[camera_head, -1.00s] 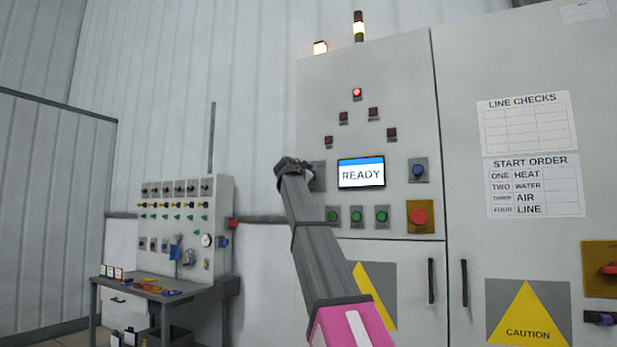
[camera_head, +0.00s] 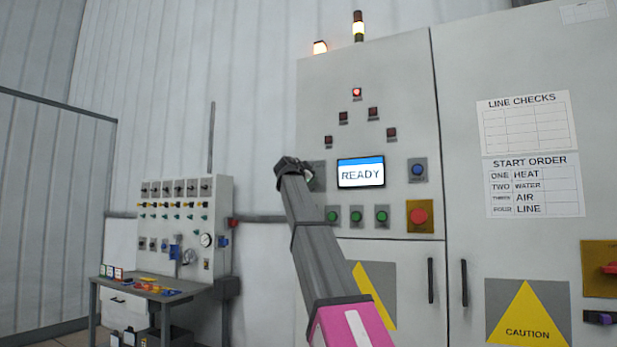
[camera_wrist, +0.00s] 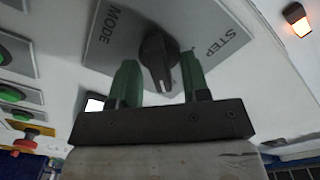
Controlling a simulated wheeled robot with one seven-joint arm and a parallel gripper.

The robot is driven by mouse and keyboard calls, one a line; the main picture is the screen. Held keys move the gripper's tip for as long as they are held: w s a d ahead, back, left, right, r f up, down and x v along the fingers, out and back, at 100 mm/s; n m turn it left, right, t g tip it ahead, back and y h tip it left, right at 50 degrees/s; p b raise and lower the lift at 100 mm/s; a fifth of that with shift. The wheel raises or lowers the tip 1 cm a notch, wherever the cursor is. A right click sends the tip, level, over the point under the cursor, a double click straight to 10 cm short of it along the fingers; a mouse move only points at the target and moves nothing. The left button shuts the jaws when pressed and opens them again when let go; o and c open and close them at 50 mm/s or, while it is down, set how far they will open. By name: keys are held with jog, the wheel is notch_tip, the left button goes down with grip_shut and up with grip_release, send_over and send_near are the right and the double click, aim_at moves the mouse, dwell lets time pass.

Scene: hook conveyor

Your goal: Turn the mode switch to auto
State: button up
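The mode switch is a black rotary knob (camera_wrist: 157,62) on a grey plate (camera_wrist: 112,48) in the wrist view. The plate reads MODE and STEP; any other label is hidden or out of frame. My gripper (camera_wrist: 160,78) has its two green fingers apart, one on each side of the knob. I cannot tell whether the fingertips touch it. In the head view the end of my arm covers the knob, and part of the grey plate (camera_head: 318,170) shows at the left of the screen.
The cabinet screen (camera_head: 360,173) reads READY. A workbench (camera_head: 150,292) with a valve panel stands at the left.

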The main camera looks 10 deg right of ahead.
jog(key=v, duration=1.1)
jog(key=shift+w+f, duration=0.1)
jog(key=w+d+f+n+g+y, duration=0.2)
jog(key=f+n, duration=0.2)
jog(key=f, duration=1.6)
jog(key=w+d+f+n+g+y, duration=0.1)
jog(key=f+n+g+y, duration=0.15)
jog(key=f, duration=1.85)
jog(key=s+d+f+n+g+y, duration=0.15)
jog(key=s+f, duration=0.25)
jog(key=f, duration=0.8)
jog(key=s+d+f+n+g, duration=0.1)
jog(key=s+f+n+g, duration=0.25)
jog(key=f, duration=0.85)
jog(key=s+f+n+g+y, duration=0.4)
jog(key=s+f+n+g, duration=0.1)
jog(key=s+f, duration=1.9)
notch_tip(320, 180, down, 2)
jog(key=shift+d+f+y, duration=0.15)
jog(key=shift+d+y, duration=0.05)
jog(key=shift+y, duration=0.1)
